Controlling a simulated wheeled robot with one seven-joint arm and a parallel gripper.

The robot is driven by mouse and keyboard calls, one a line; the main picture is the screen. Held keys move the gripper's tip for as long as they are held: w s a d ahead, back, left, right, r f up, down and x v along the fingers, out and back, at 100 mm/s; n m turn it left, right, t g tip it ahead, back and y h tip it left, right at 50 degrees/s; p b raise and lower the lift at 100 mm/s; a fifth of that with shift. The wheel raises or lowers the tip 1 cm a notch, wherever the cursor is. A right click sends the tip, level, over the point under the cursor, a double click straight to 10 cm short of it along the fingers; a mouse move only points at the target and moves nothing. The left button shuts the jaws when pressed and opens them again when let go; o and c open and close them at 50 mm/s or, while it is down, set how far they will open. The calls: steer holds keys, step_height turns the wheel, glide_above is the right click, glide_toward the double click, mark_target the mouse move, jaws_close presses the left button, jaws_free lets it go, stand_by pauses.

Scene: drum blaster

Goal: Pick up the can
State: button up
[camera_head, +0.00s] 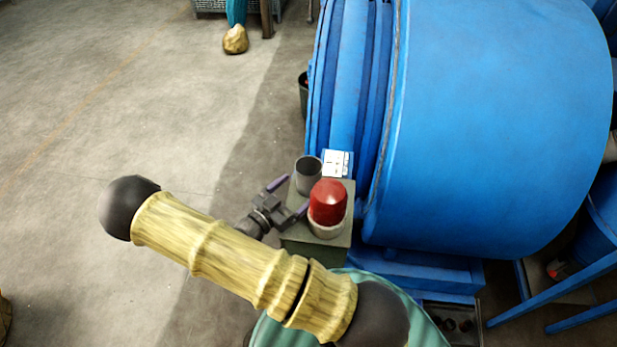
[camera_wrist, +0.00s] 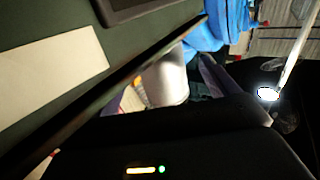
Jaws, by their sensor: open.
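A grey, open-topped cylinder (camera_head: 308,174), which looks like the can, stands upright on a green box-like stand (camera_head: 343,234). My gripper (camera_head: 289,197) is open with its purple fingers spread. It is at the stand's left edge, just left of and below the grey cylinder in the head view. I cannot tell whether a finger touches it. In the wrist view, a pale cylinder (camera_wrist: 165,80) shows beside a purple finger (camera_wrist: 210,75); I cannot tell which object it is. The dark wrist body hides much of that view.
A red domed object (camera_head: 328,201) sits in a pale round cup (camera_head: 326,230) beside the grey cylinder. A white card (camera_head: 338,163) lies behind them. A large blue drum machine (camera_head: 490,120) closes off the right side. Open concrete floor (camera_head: 100,110) lies left.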

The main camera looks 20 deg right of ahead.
mark_target(300, 187)
steer(key=p+x, duration=0.2)
steer(key=x, duration=0.3)
steer(key=shift+d+r+p, duration=0.1)
steer(key=shift+d+p, duration=0.1)
steer(key=shift+p, duration=0.15)
steer(key=shift+w+d, duration=0.2)
steer(key=shift+d, duration=0.05)
steer(key=c, duration=1.2)
step_height(300, 187, up, 18)
steer(key=b, duration=0.5)
